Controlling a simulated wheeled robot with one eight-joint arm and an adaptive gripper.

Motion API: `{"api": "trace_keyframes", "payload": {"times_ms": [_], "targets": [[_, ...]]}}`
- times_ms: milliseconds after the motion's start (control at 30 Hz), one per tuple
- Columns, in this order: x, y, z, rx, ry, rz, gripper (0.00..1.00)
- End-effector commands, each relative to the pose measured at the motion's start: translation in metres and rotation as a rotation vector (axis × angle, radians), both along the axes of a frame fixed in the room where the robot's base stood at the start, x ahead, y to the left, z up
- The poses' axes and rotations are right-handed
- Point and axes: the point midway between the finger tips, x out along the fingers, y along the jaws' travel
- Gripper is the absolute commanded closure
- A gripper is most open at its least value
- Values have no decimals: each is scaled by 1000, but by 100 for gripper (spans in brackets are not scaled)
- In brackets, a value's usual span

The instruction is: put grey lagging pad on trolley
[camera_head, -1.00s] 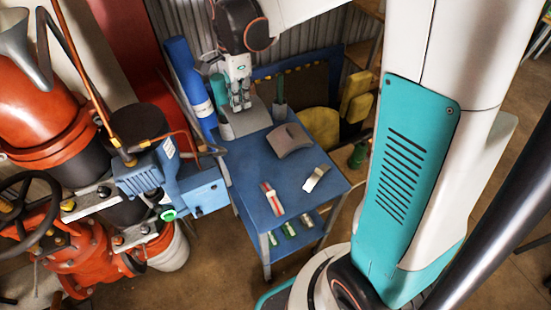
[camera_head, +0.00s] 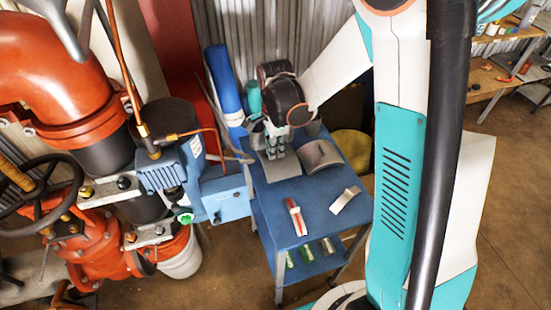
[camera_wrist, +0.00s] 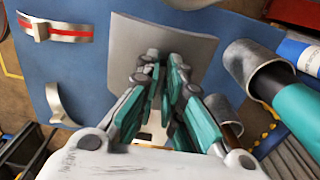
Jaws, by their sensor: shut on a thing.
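The grey lagging pad (camera_head: 281,178) is a flat, thin grey sheet under my gripper (camera_head: 276,157), at the back left of the blue trolley (camera_head: 270,222). In the wrist view the pad (camera_wrist: 195,45) spreads in front of my fingers (camera_wrist: 163,62), which are shut on its near part. The pad shows over the blue trolley top (camera_wrist: 108,75); I cannot tell whether it touches it. My fingers and wrist hide part of it.
A curved grey piece (camera_head: 321,156) lies just right of the pad. A red-striped clip (camera_head: 295,217) and a plain metal clip (camera_head: 345,200) lie nearer the front. A grey tube (camera_wrist: 252,68) stands beside the pad. A blue pump (camera_head: 170,170) adjoins the trolley's left.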

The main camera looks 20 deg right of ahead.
Motion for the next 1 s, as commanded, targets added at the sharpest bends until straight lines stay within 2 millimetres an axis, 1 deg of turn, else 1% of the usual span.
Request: {"api": "trace_keyframes", "payload": {"times_ms": [200,267,467,500,567,867,1000], "targets": [[0,0,-33,0,0,0,100],[0,0,-38,0,0,0,100],[0,0,-37,0,0,0,100],[0,0,-38,0,0,0,85],[0,0,-37,0,0,0,72],[0,0,-37,0,0,0,72],[0,0,-30,0,0,0,72]]}}
